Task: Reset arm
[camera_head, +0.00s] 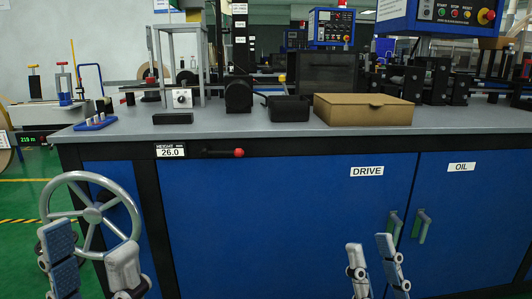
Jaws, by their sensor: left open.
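My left gripper (90,245) is at the lower left, in front of a grey handwheel (93,214) on the bench's left end. Its two blue-and-grey fingers stand apart with nothing between them. My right gripper (370,252) is at the bottom, right of centre, in front of the blue DRIVE door (280,215). Its fingers point up with a gap between them, and it holds nothing. A short black lever with a red knob (239,153) sticks out under the front edge of the bench top, beside a HEIGHT display (171,152) reading 26.0. Both grippers are apart from the lever.
On the grey bench top (290,140) stand a cardboard box (363,109), a black bin (288,109) and a metal frame (181,65). A control box with buttons (455,14) hangs at upper right. Two green-grey door handles (422,225) stick out at right.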

